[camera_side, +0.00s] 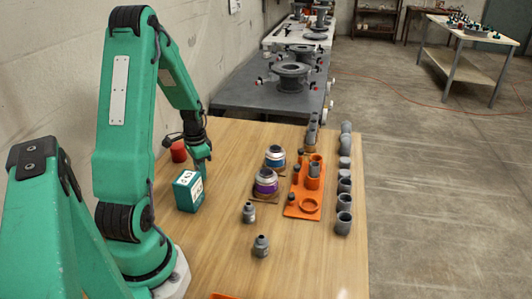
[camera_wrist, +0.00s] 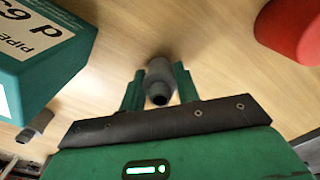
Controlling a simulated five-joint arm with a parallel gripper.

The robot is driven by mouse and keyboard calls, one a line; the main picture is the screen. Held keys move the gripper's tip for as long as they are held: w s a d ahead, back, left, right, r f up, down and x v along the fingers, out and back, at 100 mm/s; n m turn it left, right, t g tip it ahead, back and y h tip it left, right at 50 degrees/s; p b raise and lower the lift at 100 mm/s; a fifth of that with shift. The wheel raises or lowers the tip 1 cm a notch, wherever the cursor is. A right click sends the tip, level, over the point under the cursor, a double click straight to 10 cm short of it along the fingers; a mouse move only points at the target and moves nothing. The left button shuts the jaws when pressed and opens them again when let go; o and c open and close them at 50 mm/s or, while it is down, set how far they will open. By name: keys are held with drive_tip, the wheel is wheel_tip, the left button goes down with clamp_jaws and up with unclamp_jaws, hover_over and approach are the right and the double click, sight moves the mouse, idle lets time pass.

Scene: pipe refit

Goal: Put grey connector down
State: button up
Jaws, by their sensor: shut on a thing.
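My gripper (camera_wrist: 159,88) is shut on a grey connector (camera_wrist: 159,75), a short stepped cylinder with a dark open end. The connector sits between the two green fingers in the wrist view, over the wooden table. I cannot tell whether it touches the table. In the side view my gripper (camera_side: 203,160) is low over the table, just behind the green box (camera_side: 188,190) and right of the red cylinder (camera_side: 178,151). The held connector cannot be made out there. Two other grey connectors (camera_side: 248,212) (camera_side: 260,246) stand upright on the table.
The green box (camera_wrist: 45,60) is close on the left in the wrist view, the red cylinder (camera_wrist: 290,30) at upper right. An orange tray (camera_side: 291,211) holds several fittings. Grey pipe pieces (camera_side: 344,200) line the right edge. Two banded jars (camera_side: 266,182) stand mid-table.

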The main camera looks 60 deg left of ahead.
drive_tip(key=shift+f, duration=0.1)
drive_tip(key=o, duration=1)
drive_tip(key=shift+c, duration=0.2)
wheel_tip(320, 180, up, 12)
drive_tip(key=shift+r, duration=0.1)
idle(0.6)
